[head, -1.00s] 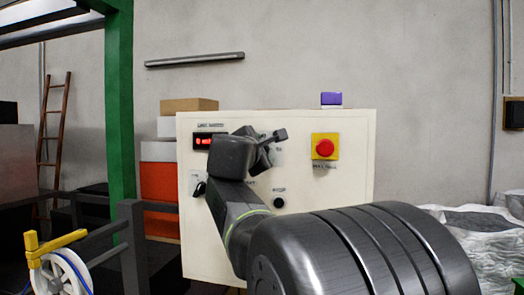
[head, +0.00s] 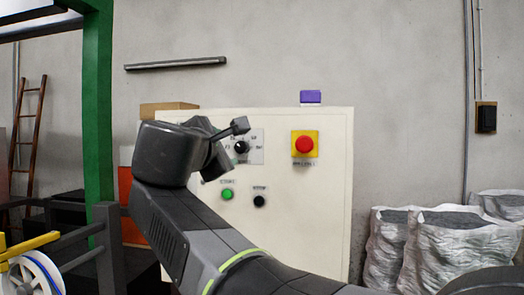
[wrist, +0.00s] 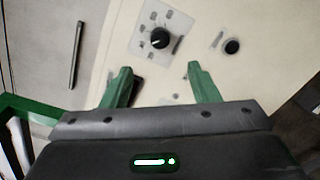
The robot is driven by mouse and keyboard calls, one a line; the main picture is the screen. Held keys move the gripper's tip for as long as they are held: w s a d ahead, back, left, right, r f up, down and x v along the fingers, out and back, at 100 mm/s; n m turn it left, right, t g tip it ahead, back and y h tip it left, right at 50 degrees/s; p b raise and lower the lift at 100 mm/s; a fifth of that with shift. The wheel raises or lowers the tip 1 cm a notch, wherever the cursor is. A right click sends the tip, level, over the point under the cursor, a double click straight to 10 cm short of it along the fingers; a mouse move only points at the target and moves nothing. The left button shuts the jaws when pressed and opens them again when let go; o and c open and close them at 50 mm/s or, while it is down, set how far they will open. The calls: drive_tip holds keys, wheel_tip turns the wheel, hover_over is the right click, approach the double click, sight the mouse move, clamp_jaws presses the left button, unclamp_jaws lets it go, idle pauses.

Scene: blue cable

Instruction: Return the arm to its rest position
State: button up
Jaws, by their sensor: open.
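My gripper shows in the wrist view (wrist: 157,85), its two green fingers spread apart with nothing between them. In the head view the folded end of my arm is in front of the left part of a cream control panel (head: 322,215). A finger of my gripper (head: 238,127) shows close to a black rotary knob (head: 241,147); I cannot tell how far it is from the panel. In the wrist view the knob (wrist: 160,38) lies beyond the fingers, apart from them. My arm hides the panel's left side and its display.
The panel carries a red emergency button (head: 304,144), a green button (head: 227,194) and a black button (head: 259,201). A purple box (head: 310,97) sits on top. A green post (head: 98,120) and a cable reel (head: 35,275) stand left. Grey sacks (head: 440,245) stand right.

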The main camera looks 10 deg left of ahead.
sight(242, 146)
idle(0.4)
drive_tip(key=w+p, duration=0.1)
drive_tip(key=w, duration=0.3)
drive_tip(key=w+p, duration=0.1)
drive_tip(key=w, duration=0.4)
drive_tip(key=w+d+p, duration=0.1)
drive_tip(key=w, duration=0.3)
drive_tip(key=shift+w+f, duration=0.15)
drive_tip(key=shift+w, duration=0.2)
drive_tip(key=shift+s, duration=0.1)
